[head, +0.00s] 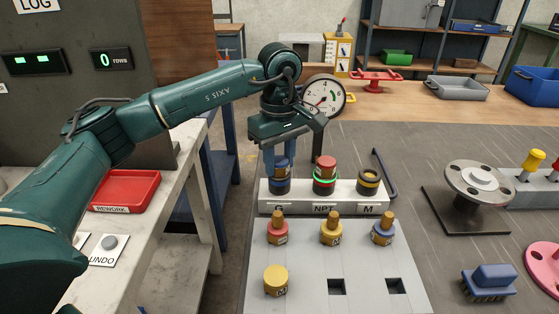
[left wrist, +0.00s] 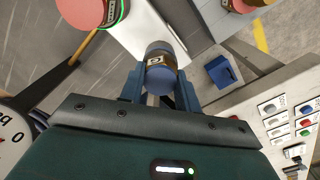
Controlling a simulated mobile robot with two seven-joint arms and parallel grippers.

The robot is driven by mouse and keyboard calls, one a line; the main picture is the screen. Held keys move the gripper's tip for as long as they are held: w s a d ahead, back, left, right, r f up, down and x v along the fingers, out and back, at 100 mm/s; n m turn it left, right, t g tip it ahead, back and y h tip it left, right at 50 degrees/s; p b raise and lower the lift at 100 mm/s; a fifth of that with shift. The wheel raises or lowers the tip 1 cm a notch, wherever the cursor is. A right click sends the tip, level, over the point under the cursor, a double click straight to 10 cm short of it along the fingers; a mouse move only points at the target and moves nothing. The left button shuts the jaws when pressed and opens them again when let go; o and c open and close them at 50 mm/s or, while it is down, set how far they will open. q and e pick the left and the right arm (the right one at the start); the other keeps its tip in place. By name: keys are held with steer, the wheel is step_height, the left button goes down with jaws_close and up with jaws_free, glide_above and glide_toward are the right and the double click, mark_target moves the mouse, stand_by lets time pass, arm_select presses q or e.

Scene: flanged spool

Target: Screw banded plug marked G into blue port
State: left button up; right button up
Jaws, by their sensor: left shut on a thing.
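The blue plug (head: 281,164) with a brass band is between the fingers of my left gripper (head: 282,157). In the left wrist view the plug (left wrist: 160,62) shows a dark letter mark on its band, and the left gripper (left wrist: 158,88) is shut on it. The plug is upright at the port over the G label, the blue port (head: 280,186) at the left of the white block (head: 345,196). The fingers and plug partly hide this port, and I cannot tell how deep the plug sits. My right gripper is not in view.
A red plug (head: 326,164) stands in the NPT port, ringed by a green glow. The yellow-banded M port (head: 369,180) is open. A grey rack (head: 310,270) in front holds red, yellow and blue plugs. A gauge (head: 324,97) stands behind; a flanged spool (head: 478,185) is right.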

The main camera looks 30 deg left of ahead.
arm_select(q)
steer(key=shift+m, duration=0.6)
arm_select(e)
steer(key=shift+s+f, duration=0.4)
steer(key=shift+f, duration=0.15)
arm_select(q)
steer(key=o, duration=1.3)
steer(key=shift+c, duration=0.2)
steer(key=n, duration=0.5)
steer(key=shift+p, duration=0.3)
steer(key=n, duration=0.7)
steer(key=shift+p, duration=0.4)
steer(key=n+p, duration=0.1)
steer(key=n, duration=0.5)
steer(key=shift+n, duration=0.3)
steer(key=n+p, duration=0.1)
steer(key=n, duration=0.4)
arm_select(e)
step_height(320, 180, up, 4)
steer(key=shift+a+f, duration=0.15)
